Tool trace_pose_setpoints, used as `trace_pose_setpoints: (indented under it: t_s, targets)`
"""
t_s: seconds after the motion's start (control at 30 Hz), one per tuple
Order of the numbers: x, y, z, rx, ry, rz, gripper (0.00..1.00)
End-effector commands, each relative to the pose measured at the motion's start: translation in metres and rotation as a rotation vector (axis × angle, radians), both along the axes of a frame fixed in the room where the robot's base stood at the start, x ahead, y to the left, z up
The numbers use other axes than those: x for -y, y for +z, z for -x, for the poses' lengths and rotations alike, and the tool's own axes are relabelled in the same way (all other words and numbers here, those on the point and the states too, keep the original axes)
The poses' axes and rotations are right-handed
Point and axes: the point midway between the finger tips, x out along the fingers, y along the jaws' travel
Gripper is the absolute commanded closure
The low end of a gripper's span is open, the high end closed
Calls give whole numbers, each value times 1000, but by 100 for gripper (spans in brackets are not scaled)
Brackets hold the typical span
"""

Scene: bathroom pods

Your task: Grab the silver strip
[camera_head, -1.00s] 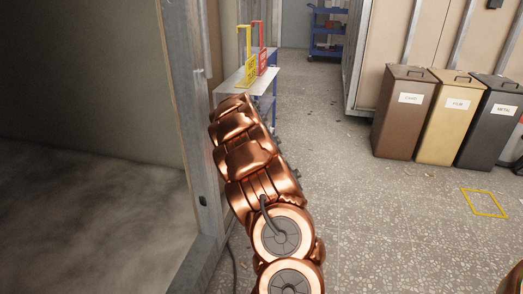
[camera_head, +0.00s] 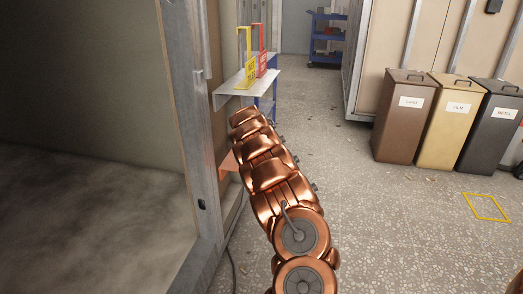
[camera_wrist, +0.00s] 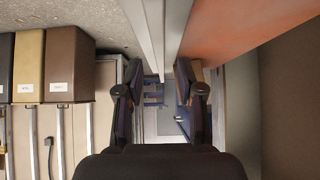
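In the wrist view a long silver-grey strip (camera_wrist: 158,38) runs from the top edge down toward the gap between my fingers. It lies along the edge of an orange surface (camera_wrist: 225,30). My gripper (camera_wrist: 160,100) is open, with one dark finger on each side of the gap. Nothing is seen clamped between the fingers. I cannot tell how far the strip is from the fingertips. In the head view my arm hides the gripper, and I cannot make out the strip for certain.
A grey-topped cart (camera_head: 240,91) bears a yellow stand (camera_head: 246,70) and a red stand (camera_head: 261,58). A metal-framed doorway post (camera_head: 190,120) is close left of my arm. Brown (camera_head: 403,115), yellow (camera_head: 448,122) and dark (camera_head: 489,125) bins stand right.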

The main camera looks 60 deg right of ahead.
Motion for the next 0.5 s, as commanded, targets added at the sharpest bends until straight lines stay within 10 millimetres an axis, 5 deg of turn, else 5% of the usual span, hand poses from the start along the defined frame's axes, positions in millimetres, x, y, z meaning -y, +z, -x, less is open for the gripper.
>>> trace_pose_setpoints:
  t_s: [0.5]
  targets:
    - [13,-13,-6,3,1,1,62]
